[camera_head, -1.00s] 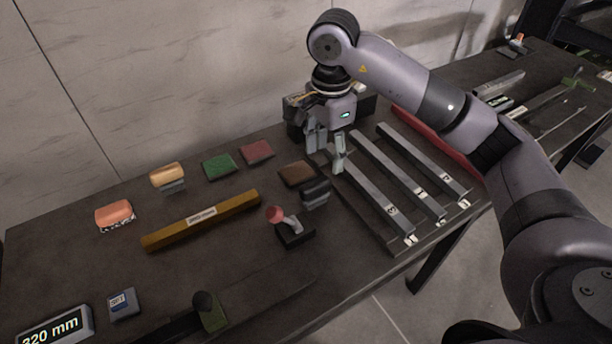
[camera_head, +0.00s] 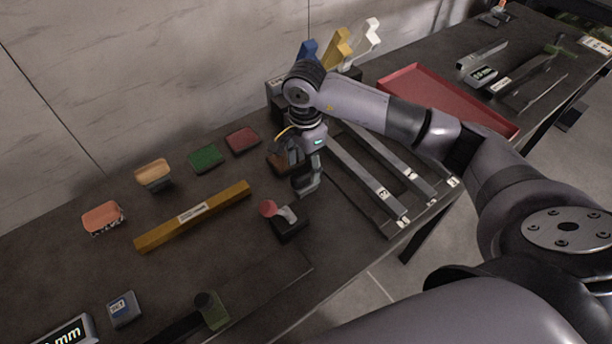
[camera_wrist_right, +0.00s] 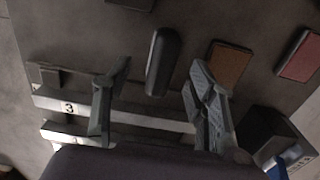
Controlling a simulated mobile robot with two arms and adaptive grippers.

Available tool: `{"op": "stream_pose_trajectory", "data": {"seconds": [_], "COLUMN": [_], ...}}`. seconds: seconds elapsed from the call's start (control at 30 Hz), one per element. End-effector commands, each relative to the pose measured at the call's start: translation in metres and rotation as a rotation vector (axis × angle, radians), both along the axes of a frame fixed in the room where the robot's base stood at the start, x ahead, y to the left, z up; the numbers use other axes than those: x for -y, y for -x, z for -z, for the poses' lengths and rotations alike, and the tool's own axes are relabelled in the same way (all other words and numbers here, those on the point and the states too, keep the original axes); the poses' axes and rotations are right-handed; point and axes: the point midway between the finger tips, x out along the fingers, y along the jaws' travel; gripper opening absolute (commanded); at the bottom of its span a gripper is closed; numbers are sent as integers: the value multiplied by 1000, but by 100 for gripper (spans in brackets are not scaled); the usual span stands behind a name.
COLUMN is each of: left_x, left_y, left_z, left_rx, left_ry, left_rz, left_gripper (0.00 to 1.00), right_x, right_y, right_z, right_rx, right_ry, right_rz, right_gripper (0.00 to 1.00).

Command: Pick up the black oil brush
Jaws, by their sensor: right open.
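The dark, rounded block that looks like the black oil brush (camera_wrist_right: 163,60) lies on the table in the right wrist view. It also shows in the head view (camera_head: 307,184), partly hidden under my right gripper (camera_head: 300,160). My right gripper in the wrist view (camera_wrist_right: 160,72) is open and empty, with one finger on each side of the brush in the picture. The fingers appear apart from it. I cannot tell how high the fingertips are above the table. My left gripper is not in view.
A brown pad (camera_wrist_right: 230,66) and a red pad (camera_wrist_right: 300,56) lie beside the brush. Numbered metal bars (camera_head: 372,183) lie right of it. A black-based tool with a red knob (camera_head: 286,222) stands close in front. A red tray (camera_head: 440,98) lies farther right.

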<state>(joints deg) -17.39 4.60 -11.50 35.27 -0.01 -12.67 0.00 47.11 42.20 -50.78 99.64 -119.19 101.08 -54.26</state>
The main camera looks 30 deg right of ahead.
Motion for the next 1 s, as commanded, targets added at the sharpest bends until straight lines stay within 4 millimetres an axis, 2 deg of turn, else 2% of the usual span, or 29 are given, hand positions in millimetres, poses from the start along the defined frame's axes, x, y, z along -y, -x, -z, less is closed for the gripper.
{"op": "stream_pose_trajectory", "data": {"seconds": [0.17,0.3,0.5,1.0], "left_x": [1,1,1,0], "left_y": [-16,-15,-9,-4], "left_z": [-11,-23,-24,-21], "left_rx": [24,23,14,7], "left_ry": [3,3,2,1], "left_rz": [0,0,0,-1], "left_gripper": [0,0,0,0], "right_x": [2,5,5,5], "right_y": [-1,-4,-5,-5], "right_z": [12,33,53,56], "right_rx": [-4,-6,0,1], "right_ry": [1,0,-1,0], "right_rz": [2,1,0,0], "right_gripper": [52,52,52,52]}}
